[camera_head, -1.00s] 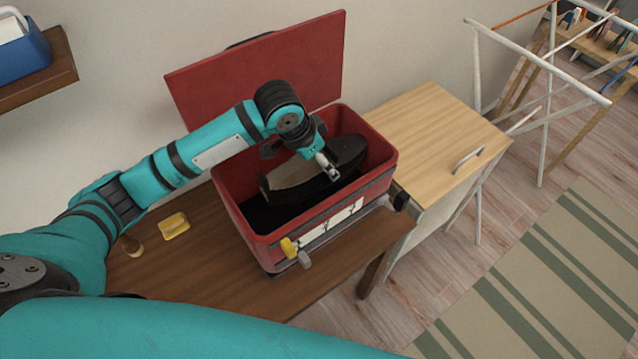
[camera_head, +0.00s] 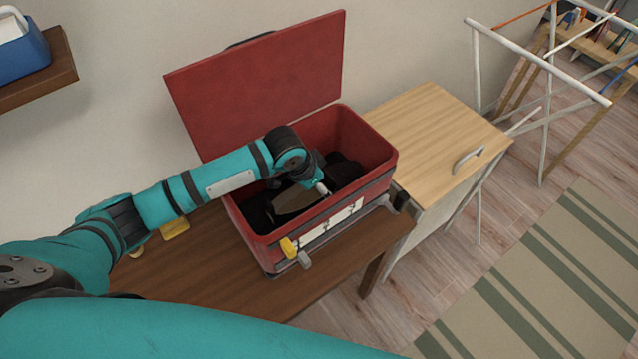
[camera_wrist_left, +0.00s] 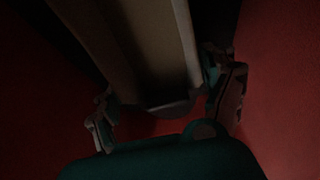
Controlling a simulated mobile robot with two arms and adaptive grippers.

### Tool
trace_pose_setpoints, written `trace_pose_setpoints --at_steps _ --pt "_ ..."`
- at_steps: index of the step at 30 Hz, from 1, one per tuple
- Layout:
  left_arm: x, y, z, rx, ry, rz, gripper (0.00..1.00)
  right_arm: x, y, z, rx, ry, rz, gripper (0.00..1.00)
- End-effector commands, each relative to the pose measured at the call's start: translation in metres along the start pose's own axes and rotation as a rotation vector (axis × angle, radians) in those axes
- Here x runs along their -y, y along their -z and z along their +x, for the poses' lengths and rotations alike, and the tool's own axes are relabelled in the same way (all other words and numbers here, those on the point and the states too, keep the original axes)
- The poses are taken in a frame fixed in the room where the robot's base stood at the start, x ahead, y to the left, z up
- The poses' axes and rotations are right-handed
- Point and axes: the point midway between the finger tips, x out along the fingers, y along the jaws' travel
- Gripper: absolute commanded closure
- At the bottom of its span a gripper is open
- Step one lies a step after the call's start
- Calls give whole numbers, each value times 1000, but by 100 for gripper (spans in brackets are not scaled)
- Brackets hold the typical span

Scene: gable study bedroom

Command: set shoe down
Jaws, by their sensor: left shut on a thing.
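The black shoe (camera_head: 294,202) with a pale inside lies low inside the open red box (camera_head: 352,118). My left gripper (camera_head: 320,188) reaches down into the box and is shut on the shoe. The dim left wrist view shows the shoe (camera_wrist_left: 155,50) between the two fingers of the gripper (camera_wrist_left: 165,108), with red box walls on both sides. The arm and the box's front wall hide part of the shoe. I cannot tell whether its sole touches the box floor. My right gripper is out of view.
The box's red lid (camera_head: 262,85) stands open against the wall. The box sits on a dark wooden bench (camera_head: 225,285), with a yellow item (camera_head: 175,229) partly behind my arm. A light wooden cabinet (camera_head: 425,125) stands to the right, and a white drying rack (camera_head: 545,65) beyond it.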

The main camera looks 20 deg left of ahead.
Motion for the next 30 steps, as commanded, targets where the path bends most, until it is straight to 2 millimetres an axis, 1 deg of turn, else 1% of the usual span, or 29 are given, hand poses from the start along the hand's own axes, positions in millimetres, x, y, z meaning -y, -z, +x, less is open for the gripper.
trace_pose_setpoints --at_steps 2,3,6,7,15,17,19,23,30 --pt "0 0 1 -3 0 0 68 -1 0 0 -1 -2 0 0" --pt "0 -1 2 0 0 0 16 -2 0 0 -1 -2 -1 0" --pt "0 -1 2 0 0 0 3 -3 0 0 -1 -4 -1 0" --pt "0 -1 2 0 0 0 0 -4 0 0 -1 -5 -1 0" --pt "0 0 1 0 1 0 0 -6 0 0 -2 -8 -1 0" --pt "1 1 -1 -1 1 0 0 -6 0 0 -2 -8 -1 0" --pt "1 0 -9 0 2 0 0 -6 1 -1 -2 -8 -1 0" --pt "1 1 -32 -3 2 2 0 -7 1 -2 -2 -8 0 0" --pt "2 1 -84 -2 3 0 0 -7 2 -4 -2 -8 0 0"
